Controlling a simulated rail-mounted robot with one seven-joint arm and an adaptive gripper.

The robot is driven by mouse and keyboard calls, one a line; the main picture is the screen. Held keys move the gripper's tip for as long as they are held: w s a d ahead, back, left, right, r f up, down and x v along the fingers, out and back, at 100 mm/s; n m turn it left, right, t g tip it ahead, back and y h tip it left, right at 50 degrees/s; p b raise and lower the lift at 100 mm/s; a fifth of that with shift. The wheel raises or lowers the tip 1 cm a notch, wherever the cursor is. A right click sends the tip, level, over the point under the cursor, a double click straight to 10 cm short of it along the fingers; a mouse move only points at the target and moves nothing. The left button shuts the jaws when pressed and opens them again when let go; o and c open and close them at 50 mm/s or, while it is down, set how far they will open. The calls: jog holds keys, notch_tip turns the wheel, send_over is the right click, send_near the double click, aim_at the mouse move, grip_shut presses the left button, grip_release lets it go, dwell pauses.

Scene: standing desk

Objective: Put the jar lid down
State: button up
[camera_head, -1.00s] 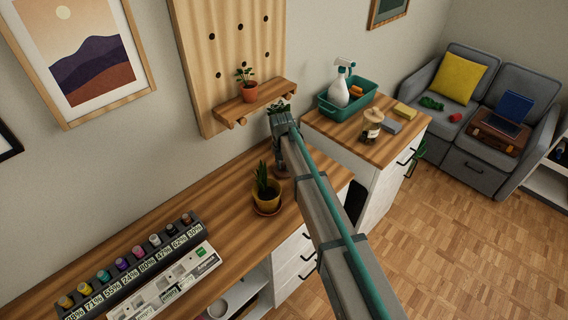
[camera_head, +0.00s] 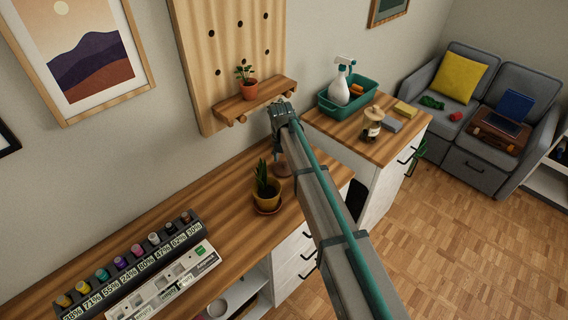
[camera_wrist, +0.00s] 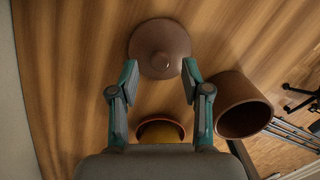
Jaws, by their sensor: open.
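A round brown lid with a raised knob (camera_wrist: 163,52) lies on the wooden desk in the wrist view. My gripper (camera_wrist: 160,80) is open and empty, its two fingers spread on either side of the lid's near edge. A brown open-mouthed jar (camera_wrist: 243,108) is to the right of the right finger. In the head view, a brown object (camera_head: 281,167) shows on the desk beside my arm; I cannot tell if it is the lid or the jar. My arm hides much of that area and the fingers there.
A row of small colored jars (camera_head: 130,262) is at the left. A shelf (camera_head: 250,101) with a potted plant is above. A side cabinet holds a teal bin (camera_head: 326,107).

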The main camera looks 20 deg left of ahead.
aim_at(283, 170)
notch_tip(283, 170, up, 9)
jog(key=s+b, duration=0.1)
jog(key=b, duration=0.1)
jog(key=shift+f, duration=0.1)
dwell(0.5)
